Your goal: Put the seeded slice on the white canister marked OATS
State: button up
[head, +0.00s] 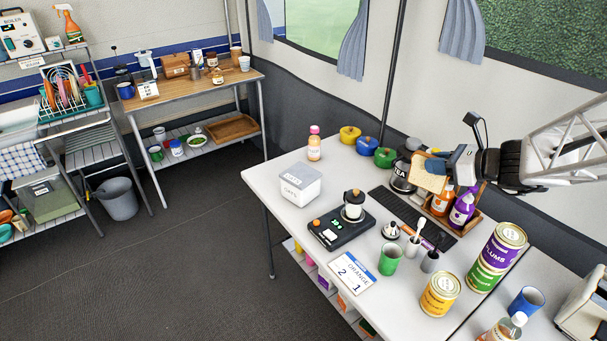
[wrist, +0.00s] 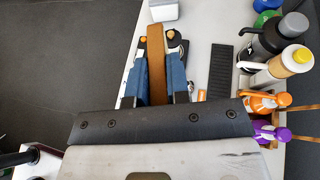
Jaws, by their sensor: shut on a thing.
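The seeded slice (head: 431,178) is a tan slice of bread held up in the air over the right side of the white table. My gripper (head: 446,170) is shut on it. In the wrist view the slice (wrist: 156,62) is seen edge-on, upright between the two blue fingers of my gripper (wrist: 156,75). The white canister marked OATS (head: 298,193) stands upright on the table, well to the left of the slice. Its pale, flat lid faces up with nothing on it. In the wrist view a white box shape (wrist: 163,10), apparently the canister, shows beyond the fingertips, partly cut off.
Bottles (head: 462,208) stand in a wooden caddy below my gripper. A bottle (head: 314,145) stands behind the canister.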

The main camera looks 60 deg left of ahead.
jog(key=s+a+n+g, duration=0.1)
jog(key=s+a, duration=0.7)
jog(key=a, duration=0.4)
jog(key=s+a+g, duration=0.1)
jog(key=s+a, duration=0.8)
jog(key=a, duration=0.4)
notch_tip(320, 180, down, 11)
jog(key=shift+f, duration=0.15)
jog(key=shift+w, duration=0.1)
jog(key=w+a, duration=0.3)
jog(key=a, duration=0.4)
jog(key=w+a+f, duration=0.1)
jog(key=w+a, duration=0.3)
jog(key=a, duration=0.3)
jog(key=shift+a+f+h, duration=0.2)
jog(key=shift+f+h, duration=0.05)
jog(key=shift+h, duration=0.05)
jog(key=shift+f, duration=1.75)
